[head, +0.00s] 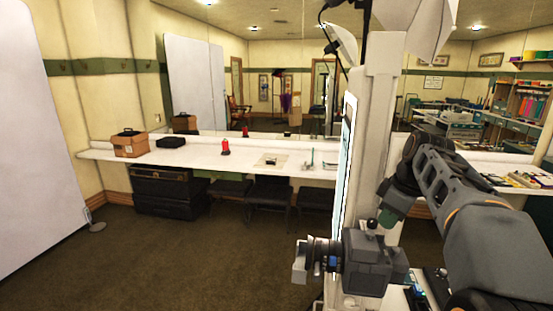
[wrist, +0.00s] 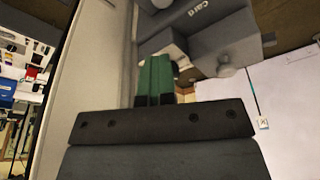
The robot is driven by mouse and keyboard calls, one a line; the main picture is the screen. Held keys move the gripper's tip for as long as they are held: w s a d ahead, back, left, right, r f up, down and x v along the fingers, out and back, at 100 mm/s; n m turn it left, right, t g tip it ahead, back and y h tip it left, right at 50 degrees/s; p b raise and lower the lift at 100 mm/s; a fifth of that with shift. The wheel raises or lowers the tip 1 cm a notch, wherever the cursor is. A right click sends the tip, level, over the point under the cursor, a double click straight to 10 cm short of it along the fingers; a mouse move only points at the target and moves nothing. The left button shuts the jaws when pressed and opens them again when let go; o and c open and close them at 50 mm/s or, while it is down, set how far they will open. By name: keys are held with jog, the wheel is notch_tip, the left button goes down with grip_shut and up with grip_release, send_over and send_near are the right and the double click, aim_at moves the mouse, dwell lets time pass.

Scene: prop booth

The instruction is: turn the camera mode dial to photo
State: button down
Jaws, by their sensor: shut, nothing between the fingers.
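The dark grey camera (head: 370,268) stands beside the white column in the head view, its lens pointing left. A small knob (head: 372,224), perhaps the mode dial, sticks up from its top; its setting cannot be read. My gripper (head: 387,221) points down just right of this knob, above the camera's top. In the wrist view, the green fingers of my gripper (wrist: 155,82) are together and empty. The camera's grey body (wrist: 215,35) fills the upper middle there, with a "Card" label and a rounded knob (wrist: 226,69) right of the fingers. Contact cannot be told.
The white column (head: 374,140) with a bright panel edge (head: 344,165) stands close beside the camera and my arm. A white counter (head: 190,160) with a cardboard box (head: 130,146) and a red item (head: 226,147) runs along the back. Brown floor (head: 200,260) at left is open.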

jog(key=shift+s+a+f, duration=0.15)
jog(key=shift+a+f, duration=0.1)
jog(key=shift+f, duration=0.25)
jog(key=shift+s+a, duration=0.25)
jog(key=shift+s, duration=0.1)
jog(key=shift+s+d, duration=0.15)
dwell(0.8)
notch_tip(320, 180, up, 6)
jog(key=p, duration=0.5)
jog(key=shift+r, duration=0.25)
